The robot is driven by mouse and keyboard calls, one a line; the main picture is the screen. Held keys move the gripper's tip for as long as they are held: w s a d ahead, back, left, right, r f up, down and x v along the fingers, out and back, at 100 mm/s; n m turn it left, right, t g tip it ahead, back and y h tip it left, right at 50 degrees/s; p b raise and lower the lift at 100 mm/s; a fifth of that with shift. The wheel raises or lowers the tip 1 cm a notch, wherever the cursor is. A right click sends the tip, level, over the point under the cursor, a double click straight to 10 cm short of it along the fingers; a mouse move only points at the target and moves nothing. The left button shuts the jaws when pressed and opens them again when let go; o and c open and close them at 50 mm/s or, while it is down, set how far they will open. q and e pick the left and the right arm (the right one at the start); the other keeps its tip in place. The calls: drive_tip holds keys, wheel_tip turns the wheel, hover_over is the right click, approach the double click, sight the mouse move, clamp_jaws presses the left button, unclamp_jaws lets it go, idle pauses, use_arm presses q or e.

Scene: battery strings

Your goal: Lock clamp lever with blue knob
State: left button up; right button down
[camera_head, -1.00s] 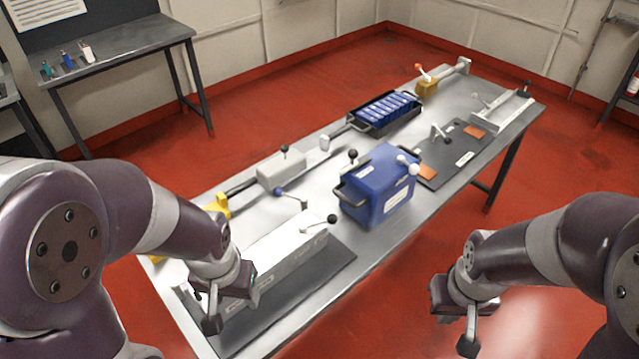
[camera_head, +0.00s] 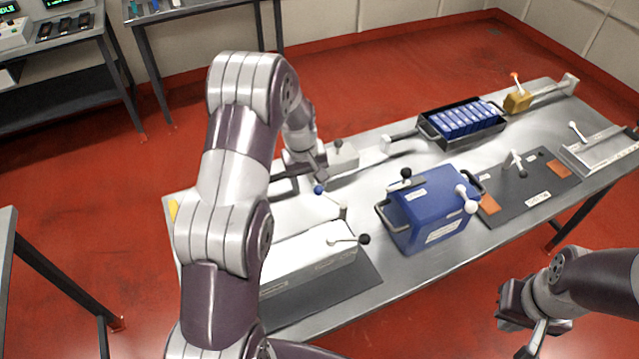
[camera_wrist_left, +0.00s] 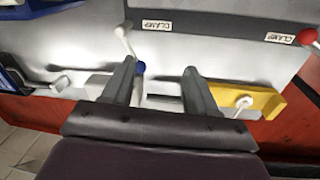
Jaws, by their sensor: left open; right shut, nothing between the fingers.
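The clamp lever with the blue knob (camera_head: 319,190) stands behind the long white block on the table. Its light grey arm runs from the knob to a post at the right. My left gripper (camera_head: 318,172) is open and close to the knob. In the left wrist view the blue knob (camera_wrist_left: 140,68) shows just inside the left finger of my left gripper (camera_wrist_left: 160,68), and I cannot tell whether they touch. A "CLAMP" label (camera_wrist_left: 157,25) lies beside the lever's post. My right gripper (camera_head: 535,335) is shut and empty, in front of the table.
A red knob (camera_wrist_left: 307,36) and a yellow block (camera_wrist_left: 255,102) are at the right in the left wrist view. A black-knobbed lever (camera_head: 364,239) is on the white block (camera_head: 310,258). A blue box (camera_head: 430,215) with handles stands to the right.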

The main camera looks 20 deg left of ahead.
sight(318, 187)
use_arm(q)
drive_tip(key=w+a+f+n, duration=0.2)
drive_tip(key=w+a+n, duration=0.15)
drive_tip(key=w, duration=0.45)
drive_tip(key=shift+n+t, duration=0.25)
drive_tip(key=shift+t, duration=0.05)
drive_tip(key=f+p, duration=0.1)
drive_tip(key=f, duration=0.2)
drive_tip(key=w+d+f+p, duration=0.1)
drive_tip(key=f, duration=0.3)
drive_tip(key=f+p, duration=0.2)
drive_tip(key=f, duration=0.1)
drive_tip(key=shift+w+d+f, duration=0.2)
drive_tip(key=shift+d+f, duration=0.05)
drive_tip(key=shift+f, duration=0.1)
drive_tip(key=shift+d+f, duration=0.1)
drive_tip(key=shift+f, duration=0.4)
use_arm(e)
drive_tip(key=r, duration=0.4)
drive_tip(key=shift+w, duration=0.2)
use_arm(q)
drive_tip(key=shift+c, duration=0.3)
clamp_jaws()
use_arm(e)
drive_tip(key=shift+w, duration=0.1)
